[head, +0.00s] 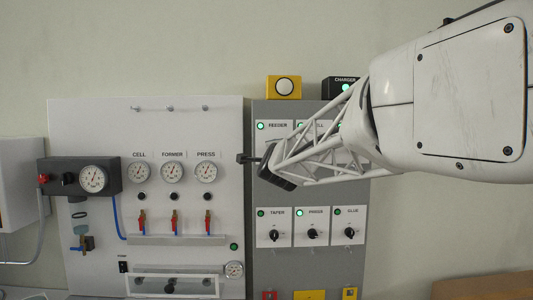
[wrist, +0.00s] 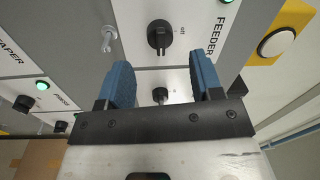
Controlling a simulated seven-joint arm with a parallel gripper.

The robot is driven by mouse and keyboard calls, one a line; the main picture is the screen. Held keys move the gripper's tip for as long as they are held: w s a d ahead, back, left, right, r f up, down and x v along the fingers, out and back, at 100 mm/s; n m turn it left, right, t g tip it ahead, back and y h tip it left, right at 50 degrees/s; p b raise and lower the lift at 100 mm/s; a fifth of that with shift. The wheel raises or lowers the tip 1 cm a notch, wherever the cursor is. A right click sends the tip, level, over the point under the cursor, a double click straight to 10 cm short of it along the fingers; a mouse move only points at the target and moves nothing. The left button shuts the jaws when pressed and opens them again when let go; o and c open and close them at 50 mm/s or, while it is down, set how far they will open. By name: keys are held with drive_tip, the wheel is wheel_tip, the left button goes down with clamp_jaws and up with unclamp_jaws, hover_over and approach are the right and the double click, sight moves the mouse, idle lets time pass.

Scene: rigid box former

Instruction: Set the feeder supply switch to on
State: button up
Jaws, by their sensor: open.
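The FEEDER switch (wrist: 160,35) is a black rotary knob on a white plate, near the top of the wrist view. The FEEDER knob appears beyond the fingertips, with no visible contact. In the head view the gripper (head: 254,160) is at the grey panel's left side.
Another black knob (wrist: 160,95) shows between the fingers, on the neighbouring plate. The TAPER (head: 274,233), PRESS (head: 312,233) and GLUE (head: 350,233) switches are below. A yellow box with a white button (head: 284,87) sits above. The white gauge board (head: 90,120) is left.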

drive_tip(key=shift+s+f, duration=0.1)
drive_tip(key=shift+s, duration=1.15)
drive_tip(key=s+d+f+n+g, duration=0.4)
drive_tip(key=s+f, duration=0.6)
drive_tip(key=s, duration=0.6)
drive_tip(key=s+d+f+n+g, duration=0.4)
drive_tip(key=s+f+n+g, duration=0.2)
drive_tip(key=s+f, duration=0.5)
drive_tip(key=s+d+f+n+g, duration=0.4)
drive_tip(key=s+f, duration=0.6)
drive_tip(key=s, duration=1.1)
drive_tip(key=shift+f+n+g, duration=0.15)
drive_tip(key=shift+n+g, duration=0.75)
drive_tip(key=shift+g, duration=0.2)
